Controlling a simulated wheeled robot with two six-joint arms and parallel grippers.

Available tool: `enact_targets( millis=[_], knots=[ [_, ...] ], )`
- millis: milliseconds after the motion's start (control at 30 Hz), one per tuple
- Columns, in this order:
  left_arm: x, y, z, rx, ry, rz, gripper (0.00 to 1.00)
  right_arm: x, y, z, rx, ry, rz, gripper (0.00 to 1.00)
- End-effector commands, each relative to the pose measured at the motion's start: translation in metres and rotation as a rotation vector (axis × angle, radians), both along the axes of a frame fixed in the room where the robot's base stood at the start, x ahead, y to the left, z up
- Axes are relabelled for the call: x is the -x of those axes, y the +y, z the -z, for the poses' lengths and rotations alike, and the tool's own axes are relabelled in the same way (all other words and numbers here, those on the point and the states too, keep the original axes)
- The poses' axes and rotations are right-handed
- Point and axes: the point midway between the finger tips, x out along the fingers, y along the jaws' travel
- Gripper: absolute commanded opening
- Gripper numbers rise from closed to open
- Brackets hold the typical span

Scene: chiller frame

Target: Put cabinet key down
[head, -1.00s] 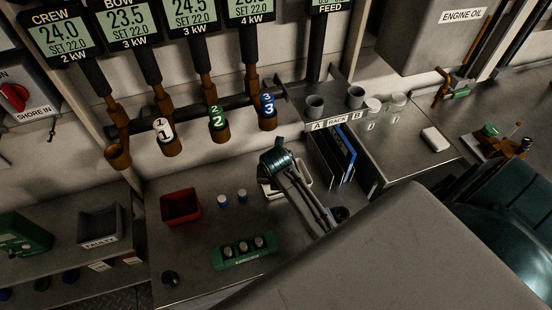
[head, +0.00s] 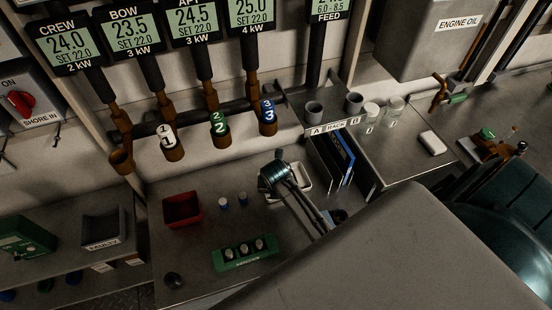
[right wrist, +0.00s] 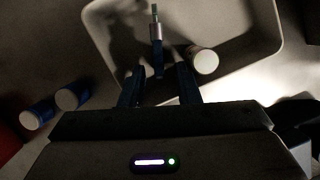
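My right gripper (head: 274,176) is over the small pale tray (head: 305,181) on the steel bench. In the right wrist view its two dark fingers (right wrist: 160,85) stand apart. A small key-like piece (right wrist: 157,48), with a metal shaft and dark blue end, lies between and beyond the fingertips, over the tray (right wrist: 105,28). A gap shows on both sides of it; I cannot tell whether it rests on the tray floor. A white-capped cylinder (right wrist: 205,60) stands in the tray just right of it. My left gripper is not in view.
Left of the tray stand two small blue-and-white jars (head: 242,198), a red bin (head: 182,209) and a green holder (head: 245,253). Blue and dark folders (head: 340,157) stand right of the tray. Bare bench lies between bin and holder.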

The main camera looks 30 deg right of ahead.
Motion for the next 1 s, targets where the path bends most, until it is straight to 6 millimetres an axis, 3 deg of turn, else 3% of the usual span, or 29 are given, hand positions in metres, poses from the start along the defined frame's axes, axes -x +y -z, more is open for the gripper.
enact_targets(
  millis=[333,800,1000],
  knots=[
    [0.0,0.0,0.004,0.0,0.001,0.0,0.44,0.002,0.002,-0.013,0.0,-0.003,-0.001,0.29],
    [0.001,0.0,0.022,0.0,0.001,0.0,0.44,0.023,0.017,-0.098,-0.001,-0.004,0.0,0.29],
    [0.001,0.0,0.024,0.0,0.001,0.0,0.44,0.028,0.02,-0.115,0.0,-0.001,0.0,0.29]
  ],
)
